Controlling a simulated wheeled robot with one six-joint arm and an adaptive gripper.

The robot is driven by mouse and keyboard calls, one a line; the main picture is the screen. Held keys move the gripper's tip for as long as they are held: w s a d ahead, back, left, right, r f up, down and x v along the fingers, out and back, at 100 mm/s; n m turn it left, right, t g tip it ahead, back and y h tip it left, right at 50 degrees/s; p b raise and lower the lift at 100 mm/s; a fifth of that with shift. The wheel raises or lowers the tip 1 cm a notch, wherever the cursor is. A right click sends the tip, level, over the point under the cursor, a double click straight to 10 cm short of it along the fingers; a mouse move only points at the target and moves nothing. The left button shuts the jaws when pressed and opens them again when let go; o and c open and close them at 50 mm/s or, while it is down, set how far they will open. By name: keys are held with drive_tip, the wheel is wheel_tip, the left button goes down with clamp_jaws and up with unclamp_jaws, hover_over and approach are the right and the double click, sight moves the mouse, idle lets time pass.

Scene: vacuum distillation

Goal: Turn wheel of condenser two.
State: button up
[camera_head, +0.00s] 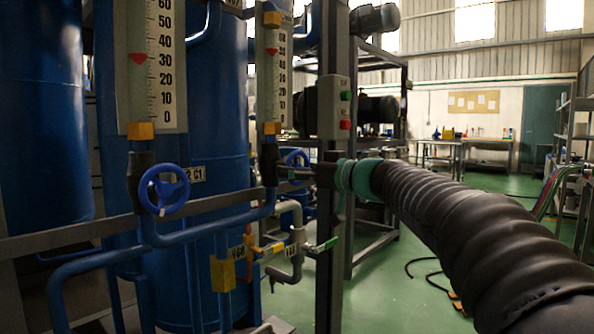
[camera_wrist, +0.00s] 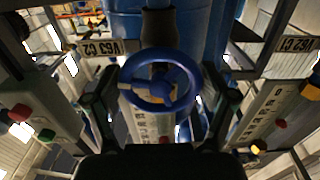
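A blue handwheel (camera_wrist: 160,82) is in the middle of the wrist view, beside a label (camera_wrist: 103,47) that seems to read C2. In the head view this wheel (camera_head: 297,158) is partly hidden behind my gripper (camera_head: 285,172). In the wrist view the two fingers of my gripper (camera_wrist: 160,100) are spread, one on each side of the wheel. They show small gaps to its rim; I cannot tell whether they reach its depth. Another blue wheel (camera_head: 164,190), beside a label ending in C1 (camera_head: 192,174), is clear of my gripper at left.
A post with a button box (camera_head: 335,107) stands close to my gripper. Level gauges (camera_head: 152,65) rise at left.

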drive_tip(key=c, duration=0.3)
drive_tip(key=shift+c, duration=0.2)
